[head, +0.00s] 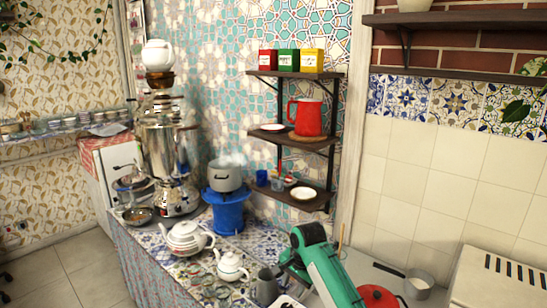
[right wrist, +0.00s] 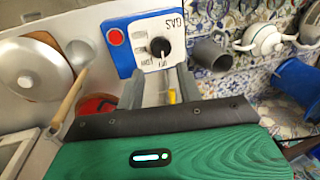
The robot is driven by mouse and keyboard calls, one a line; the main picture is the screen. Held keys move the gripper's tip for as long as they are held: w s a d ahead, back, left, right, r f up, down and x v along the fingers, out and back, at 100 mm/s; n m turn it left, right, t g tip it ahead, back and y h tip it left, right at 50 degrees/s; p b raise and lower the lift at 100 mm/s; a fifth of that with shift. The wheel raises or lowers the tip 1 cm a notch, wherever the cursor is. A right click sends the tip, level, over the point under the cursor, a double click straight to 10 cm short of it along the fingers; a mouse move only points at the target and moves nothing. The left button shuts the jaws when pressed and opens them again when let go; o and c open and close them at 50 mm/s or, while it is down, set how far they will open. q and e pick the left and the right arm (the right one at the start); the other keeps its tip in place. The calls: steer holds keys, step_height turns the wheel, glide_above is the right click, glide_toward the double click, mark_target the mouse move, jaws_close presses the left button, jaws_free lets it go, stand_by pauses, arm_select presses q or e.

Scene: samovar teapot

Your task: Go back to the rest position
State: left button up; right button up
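My right gripper (right wrist: 160,76) shows in the right wrist view with its two grey fingers apart and nothing held between them. Its fingertips are close to a blue-and-white gas panel (right wrist: 148,42) with a red button and a black knob (right wrist: 160,47); I cannot tell if they touch it. In the head view my green right arm reaches in from the bottom, and the gripper (head: 292,278) is low over the counter, partly hidden. My left arm and gripper are not in view.
A grey mug (right wrist: 210,53) and a white teapot (head: 230,266) stand near the right gripper. A larger teapot (head: 186,238), a pot on a blue burner (head: 228,210) and a samovar (head: 166,150) stand farther back. A lidded pan (right wrist: 30,68) is on the other side.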

steer(key=s+d+f+n, duration=0.2)
steer(key=s+d+f, duration=0.2)
steer(key=s+f, duration=0.45)
steer(key=s+d+f+n, duration=0.3)
steer(key=s+d+f, duration=0.15)
steer(key=s, duration=0.75)
steer(key=s+d+r+n+t+h, duration=0.1)
steer(key=s+d+n, duration=0.15)
steer(key=s, duration=0.55)
steer(key=s+d+r+n, duration=0.15)
steer(key=s+d, duration=0.25)
steer(key=s, duration=0.4)
steer(key=s+d+r+n+t+h, duration=0.1)
steer(key=s+d, duration=0.2)
steer(key=s, duration=0.5)
step_height(320, 180, down, 31)
steer(key=g, duration=0.1)
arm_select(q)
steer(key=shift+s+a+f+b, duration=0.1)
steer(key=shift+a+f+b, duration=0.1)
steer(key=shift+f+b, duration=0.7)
arm_select(e)
steer(key=s+d+f+g, duration=0.1)
steer(key=s+d+f, duration=0.2)
steer(key=s+f, duration=1.6)
steer(key=shift+s+f+g, duration=0.15)
steer(key=shift+f+g, duration=0.15)
steer(key=shift+f, duration=0.85)
